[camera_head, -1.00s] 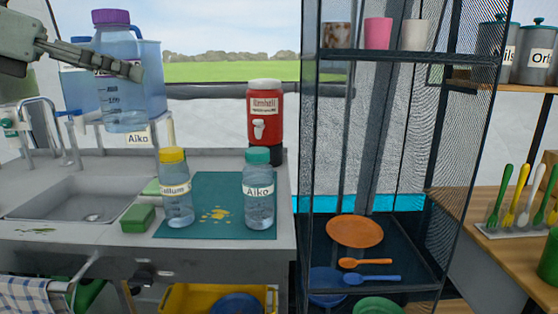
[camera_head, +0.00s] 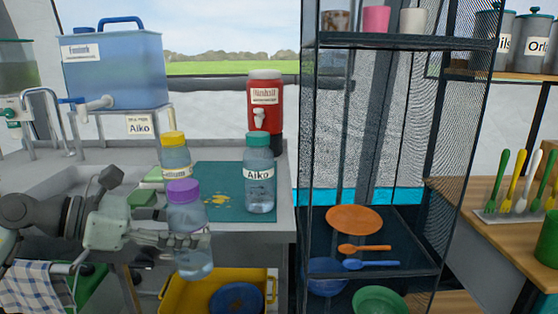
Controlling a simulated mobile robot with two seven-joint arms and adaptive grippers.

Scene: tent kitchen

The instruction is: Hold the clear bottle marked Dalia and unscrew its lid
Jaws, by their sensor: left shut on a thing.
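A clear bottle with a purple lid (camera_head: 187,230) is upright in front of the counter's front edge in the head view. Its lid (camera_head: 184,191) is on. No name shows on the side turned to me. My left gripper (camera_head: 180,238) is shut on this bottle around its body, and the fingers cover part of it. A yellow-lidded bottle (camera_head: 175,160) stands behind it, partly hidden, its label only partly readable. A teal-lidded bottle marked Aiko (camera_head: 260,180) stands to the right. My right gripper is not in view.
A blue water tank (camera_head: 115,70) and a red dispenser (camera_head: 265,105) stand behind. A yellow crate (camera_head: 180,299) sits below the counter. A mesh shelf (camera_head: 370,225) borders the right.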

